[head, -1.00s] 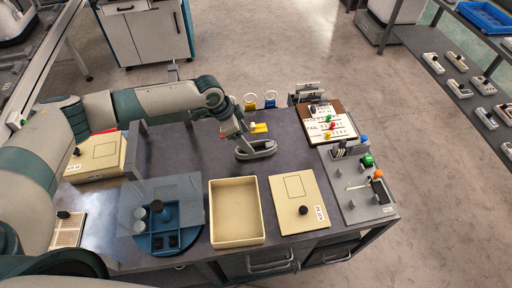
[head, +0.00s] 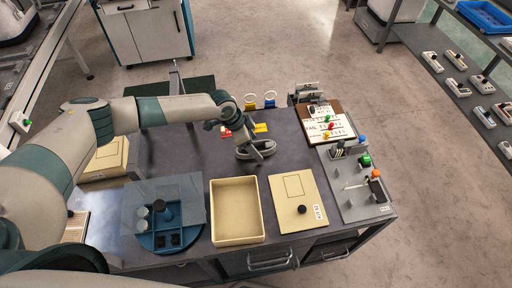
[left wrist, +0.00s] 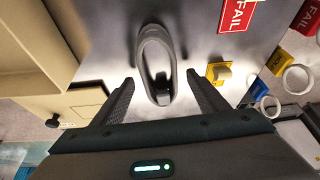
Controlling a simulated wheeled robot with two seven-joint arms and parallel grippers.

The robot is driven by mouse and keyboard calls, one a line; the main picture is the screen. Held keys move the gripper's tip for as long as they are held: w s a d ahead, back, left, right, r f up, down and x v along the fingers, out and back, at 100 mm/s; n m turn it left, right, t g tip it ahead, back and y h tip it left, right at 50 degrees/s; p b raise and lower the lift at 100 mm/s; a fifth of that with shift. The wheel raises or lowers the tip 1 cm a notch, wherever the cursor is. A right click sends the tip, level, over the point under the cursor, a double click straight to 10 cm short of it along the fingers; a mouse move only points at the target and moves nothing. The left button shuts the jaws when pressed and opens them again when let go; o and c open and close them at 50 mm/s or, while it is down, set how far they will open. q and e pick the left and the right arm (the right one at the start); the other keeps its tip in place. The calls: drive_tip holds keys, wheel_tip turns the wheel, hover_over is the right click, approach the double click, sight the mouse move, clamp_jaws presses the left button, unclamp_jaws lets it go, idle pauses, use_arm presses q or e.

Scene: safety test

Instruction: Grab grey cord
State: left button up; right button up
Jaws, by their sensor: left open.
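The grey cord (head: 250,153) is an elongated oval coil lying on the dark bench top. In the left wrist view the cord (left wrist: 143,58) shows as a long loop with a dark piece inside its near end. My left gripper (head: 254,145) is over the cord in the head view and partly hides it. In the left wrist view my left gripper (left wrist: 160,80) is open, its two fingers apart on either side of the cord's near end. The cord is not clamped; the exact height gap is unclear. My right gripper is not in view.
An open beige bin (head: 237,239) and a beige lidded box (head: 299,204) stand in front of the cord. A blue round tray (head: 152,243) is at front left. A yellow block (left wrist: 219,73) and a red FAIL label (left wrist: 238,14) lie to the cord's right in the wrist view.

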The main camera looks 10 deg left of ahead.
sight(260, 146)
use_arm(q)
drive_tip(key=shift+f, duration=0.1)
idle(0.4)
drive_tip(key=c, duration=1.2)
drive_tip(key=shift+c, duration=0.2)
